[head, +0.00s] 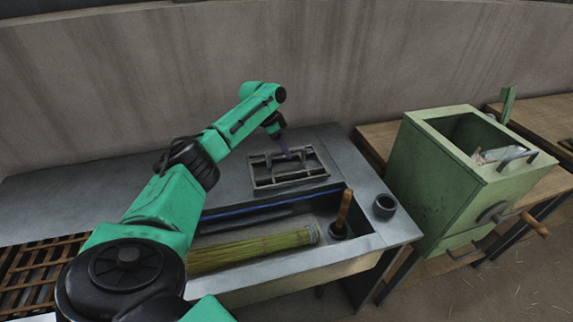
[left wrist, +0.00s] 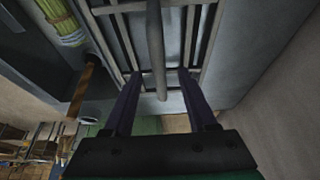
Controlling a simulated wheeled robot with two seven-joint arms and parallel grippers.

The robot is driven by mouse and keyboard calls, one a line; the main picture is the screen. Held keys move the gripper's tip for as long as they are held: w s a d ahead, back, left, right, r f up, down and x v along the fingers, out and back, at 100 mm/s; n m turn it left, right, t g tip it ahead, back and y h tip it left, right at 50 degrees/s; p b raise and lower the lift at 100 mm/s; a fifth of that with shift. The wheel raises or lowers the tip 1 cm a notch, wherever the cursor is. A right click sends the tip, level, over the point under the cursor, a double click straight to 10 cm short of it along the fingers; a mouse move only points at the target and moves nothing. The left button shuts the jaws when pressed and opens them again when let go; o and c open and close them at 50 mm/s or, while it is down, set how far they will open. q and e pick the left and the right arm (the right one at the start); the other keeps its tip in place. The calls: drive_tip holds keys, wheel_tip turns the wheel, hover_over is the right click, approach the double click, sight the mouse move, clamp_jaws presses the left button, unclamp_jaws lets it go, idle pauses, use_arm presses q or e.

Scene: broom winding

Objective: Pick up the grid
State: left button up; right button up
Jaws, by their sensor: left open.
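The grid (head: 284,179) is a grey metal frame with bars and a raised handle bar. It lies flat on the grey worktop behind the sink-like trough. My left gripper (head: 288,151) is above the grid, close to its handle bar. In the left wrist view the gripper (left wrist: 160,88) has its two dark fingers apart, with the grid's handle bar (left wrist: 157,50) showing between them. Whether the fingers touch the bar I cannot tell. My right gripper is not in view.
The trough (head: 364,226) in front holds a bundle of green straw (head: 255,248) and an upright wooden handle (head: 343,210). A small dark cup (head: 385,205) stands on the right corner. A green metal box with a crank (head: 440,180) stands to the right.

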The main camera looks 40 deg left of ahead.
use_arm(q)
drive_tip(key=shift+f, duration=0.15)
clamp_jaws()
idle(1.4)
